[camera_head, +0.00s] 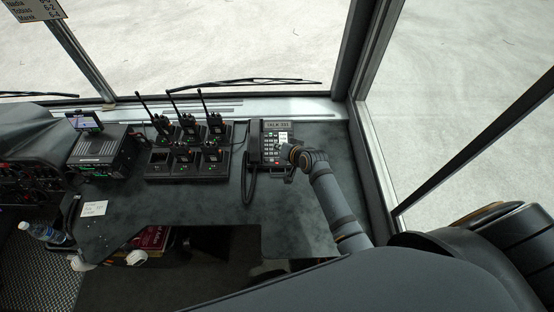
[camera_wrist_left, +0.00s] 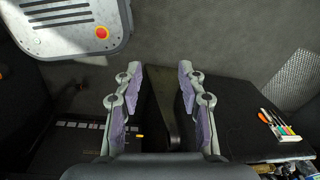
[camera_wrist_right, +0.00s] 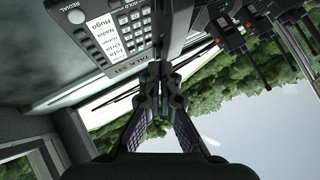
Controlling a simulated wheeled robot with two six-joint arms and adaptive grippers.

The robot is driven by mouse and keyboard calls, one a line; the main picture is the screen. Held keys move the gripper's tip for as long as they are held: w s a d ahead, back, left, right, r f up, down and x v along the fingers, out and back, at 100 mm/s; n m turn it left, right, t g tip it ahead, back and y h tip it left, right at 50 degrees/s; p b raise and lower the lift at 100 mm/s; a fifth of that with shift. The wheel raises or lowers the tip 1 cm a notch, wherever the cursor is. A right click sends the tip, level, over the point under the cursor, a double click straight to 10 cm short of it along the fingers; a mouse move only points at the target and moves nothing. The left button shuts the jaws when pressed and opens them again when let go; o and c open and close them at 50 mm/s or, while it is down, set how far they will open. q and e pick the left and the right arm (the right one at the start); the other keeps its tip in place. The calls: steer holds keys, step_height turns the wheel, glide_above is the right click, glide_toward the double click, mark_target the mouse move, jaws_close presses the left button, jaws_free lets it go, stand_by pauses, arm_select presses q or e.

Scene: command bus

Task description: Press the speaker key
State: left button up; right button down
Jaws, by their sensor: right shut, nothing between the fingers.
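A dark desk phone (camera_head: 271,140) stands on the counter, with a small display at its far end, a keypad and a handset along its left side. It also shows in the right wrist view (camera_wrist_right: 97,45), with a "REDIAL" label, white number keys and a name list. I cannot make out which key is the speaker key. My right gripper (camera_head: 287,151) is at the phone's right side, its fingers (camera_wrist_right: 158,72) shut and empty. Whether they touch the phone I cannot tell. My left gripper (camera_wrist_left: 158,76) is open and empty, away from the phone.
A charger rack (camera_head: 160,178) with several handheld radios stands left of the phone. Left of it is a black radio unit (camera_head: 100,150). The phone's coiled cord (camera_head: 247,185) hangs over the counter. A water bottle (camera_head: 45,232) is at the far left. Windows border the counter.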

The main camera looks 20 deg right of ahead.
step_height(320, 180, down, 3)
steer(key=b, duration=0.7)
glide_above(277, 160)
steer(key=s, duration=0.2)
steer(key=f, duration=0.4)
steer(key=shift+w+f, duration=0.2)
steer(key=shift+w, duration=0.05)
steer(key=shift+w+d+f+b, duration=0.1)
steer(key=shift+f+b, duration=0.45)
steer(key=shift+f, duration=0.05)
arm_select(q)
step_height(277, 160, down, 8)
steer(key=w, duration=0.1)
steer(key=shift+d+f, duration=0.15)
steer(key=shift+d, duration=0.1)
steer(key=shift+w+a, duration=0.1)
steer(key=shift+w, duration=0.15)
steer(key=shift+f, duration=0.1)
arm_select(e)
steer(key=shift+f, duration=0.35)
